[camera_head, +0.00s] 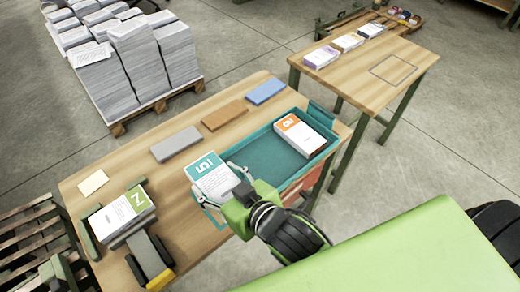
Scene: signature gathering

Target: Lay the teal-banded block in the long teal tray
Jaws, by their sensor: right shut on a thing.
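The teal-banded block (208,175), a white paper block with a teal top marked 15, is held in my right gripper (220,184). The gripper is shut on it from the near side. The block is at the left end of the long teal tray (258,150); whether it touches the tray's rim or floor, I cannot tell. An orange-banded block (304,135) lies in the tray's right end. The teal floor between the two blocks is bare. My left gripper is not in view.
Grey (175,144), brown (224,115) and blue (266,91) slabs lie behind the tray. A green-banded block (120,212) sits in a holder at left. A second table (370,85) carries several blocks. Paper stacks (140,62) stand on a pallet behind.

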